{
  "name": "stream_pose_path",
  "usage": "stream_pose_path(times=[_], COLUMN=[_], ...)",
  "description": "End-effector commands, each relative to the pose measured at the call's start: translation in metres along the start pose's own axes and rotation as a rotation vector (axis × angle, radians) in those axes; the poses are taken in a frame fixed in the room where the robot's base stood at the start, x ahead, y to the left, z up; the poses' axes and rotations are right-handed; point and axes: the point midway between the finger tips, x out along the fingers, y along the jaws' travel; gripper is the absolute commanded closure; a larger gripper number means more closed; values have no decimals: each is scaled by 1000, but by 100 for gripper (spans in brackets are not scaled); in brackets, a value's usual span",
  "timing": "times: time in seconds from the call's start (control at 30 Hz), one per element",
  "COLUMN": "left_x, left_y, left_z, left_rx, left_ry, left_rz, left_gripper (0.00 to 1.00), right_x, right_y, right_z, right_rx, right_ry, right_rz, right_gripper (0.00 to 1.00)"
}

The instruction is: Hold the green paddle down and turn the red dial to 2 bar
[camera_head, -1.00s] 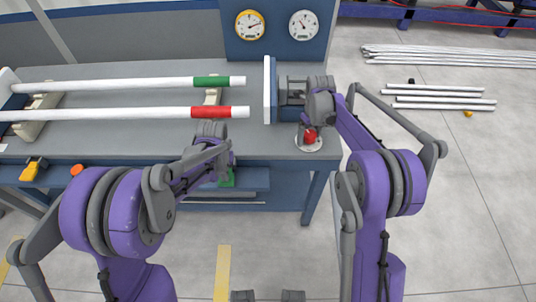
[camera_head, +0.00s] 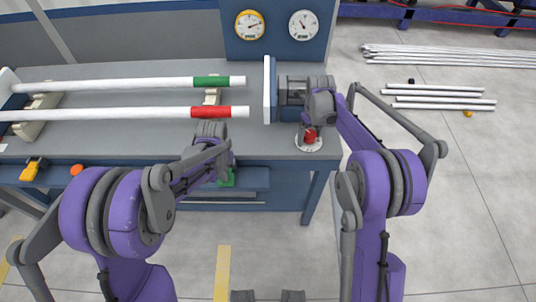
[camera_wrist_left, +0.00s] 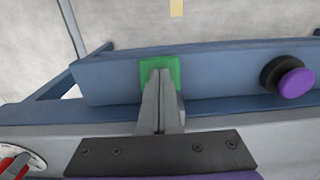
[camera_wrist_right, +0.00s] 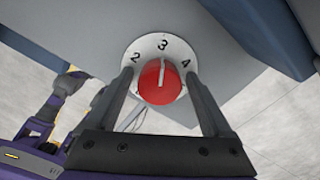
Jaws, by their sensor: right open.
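The red dial (camera_wrist_right: 160,82) sits on a round white scale plate on the bench top. In the right wrist view its white mark points at about 3, between the printed 2 and 4. My right gripper (camera_wrist_right: 158,74) is open, with one finger on each side of the dial. The dial also shows in the head view (camera_head: 310,134). The green paddle (camera_wrist_left: 172,64) is on the blue front rail of the bench. My left gripper (camera_wrist_left: 160,76) is shut, its fingertips over the paddle and seemingly against it. The head view shows only part of the paddle (camera_head: 228,179).
A yellow-rimmed gauge (camera_head: 250,25) and a white gauge (camera_head: 303,25) are on the back panel. A green-banded pipe (camera_head: 130,84) and a red-banded pipe (camera_head: 120,113) lie on bench supports. A purple-capped button (camera_wrist_left: 296,82) sits beside the paddle. Pipes (camera_head: 440,102) lie on the floor.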

Motion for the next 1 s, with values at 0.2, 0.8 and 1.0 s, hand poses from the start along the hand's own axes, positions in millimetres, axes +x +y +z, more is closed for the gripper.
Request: stream_pose_path(times=[0.2, 0.8, 1.0], left_x=[3, 2, 2], left_y=[0, 1, 1], left_z=[1, 0, -1], left_rx=[1, 1, 1], left_ry=[-1, 1, 2], left_rz=[1, 2, 2], left_gripper=[100, 100, 100], right_x=[10, 0, -5], right_y=[0, 1, 2], right_z=[-2, -1, -1], right_rx=[1, -1, -1], right_ry=[7, 5, 4], right_rz=[-2, 1, 1], right_gripper=[10, 10, 10])
